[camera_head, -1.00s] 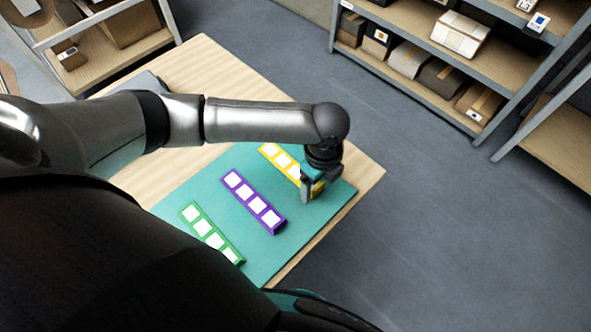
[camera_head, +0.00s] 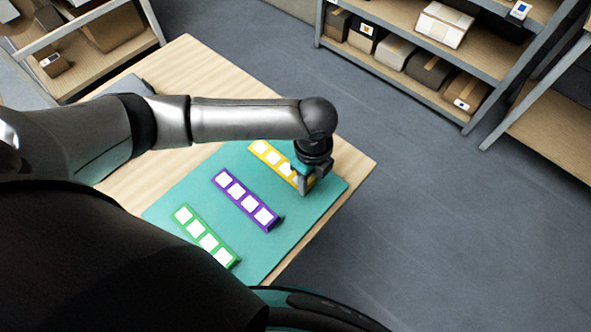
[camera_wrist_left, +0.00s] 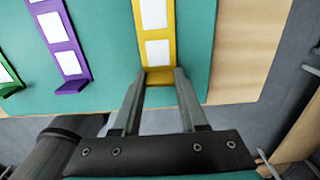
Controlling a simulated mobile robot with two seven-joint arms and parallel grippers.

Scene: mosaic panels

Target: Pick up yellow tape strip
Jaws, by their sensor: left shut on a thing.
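The yellow tape strip (camera_head: 270,154) with white squares lies at the far side of the teal mat (camera_head: 180,200) in the head view. It also shows in the left wrist view (camera_wrist_left: 155,38), running away from the fingers. My left gripper (camera_head: 305,184) is at the strip's right end, pointing down. In the left wrist view the two fingers (camera_wrist_left: 158,85) stand one on each side of the strip's near end, shut on it. The strip appears to rest on the mat; any small gap under it cannot be seen. My right gripper is not in view.
A purple strip (camera_head: 245,200) and a green strip (camera_head: 206,236) lie on the mat beside the yellow one, nearer my body. The mat is on a wooden table (camera_head: 190,65). Shelves with boxes (camera_head: 430,70) stand beyond the table across grey floor.

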